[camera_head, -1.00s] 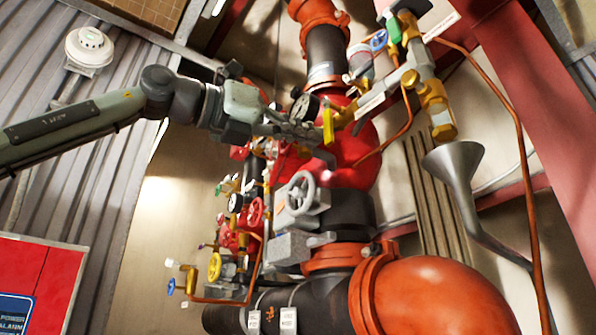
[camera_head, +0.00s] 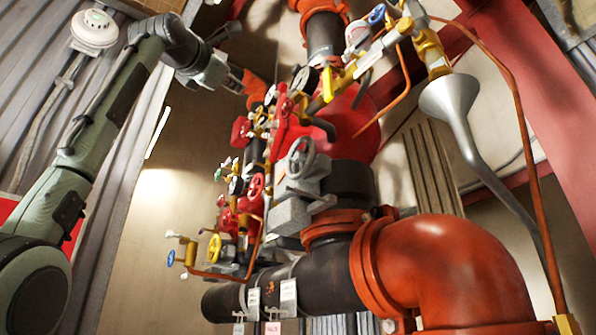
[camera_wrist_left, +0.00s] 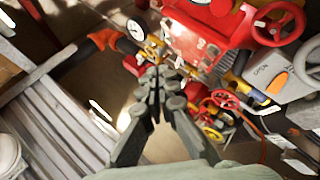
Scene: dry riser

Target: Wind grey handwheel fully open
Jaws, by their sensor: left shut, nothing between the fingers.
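The grey handwheel (camera_head: 300,158) sits on a grey valve body in the middle of the head view, clear of any gripper. A grey wheel rim, which looks like the same handwheel, shows at the right edge of the left wrist view (camera_wrist_left: 304,62). My left gripper (camera_head: 240,84) is up and to the left of the handwheel, apart from it. In the left wrist view its fingers (camera_wrist_left: 158,82) are together with nothing between them. My right gripper is in neither view.
Red handwheels (camera_head: 257,186) and a yellow one (camera_head: 214,248) crowd the pipework left of the grey wheel. A yellow lever (camera_head: 327,84) and gauges stand above it. A large orange pipe elbow (camera_head: 445,262) lies below right.

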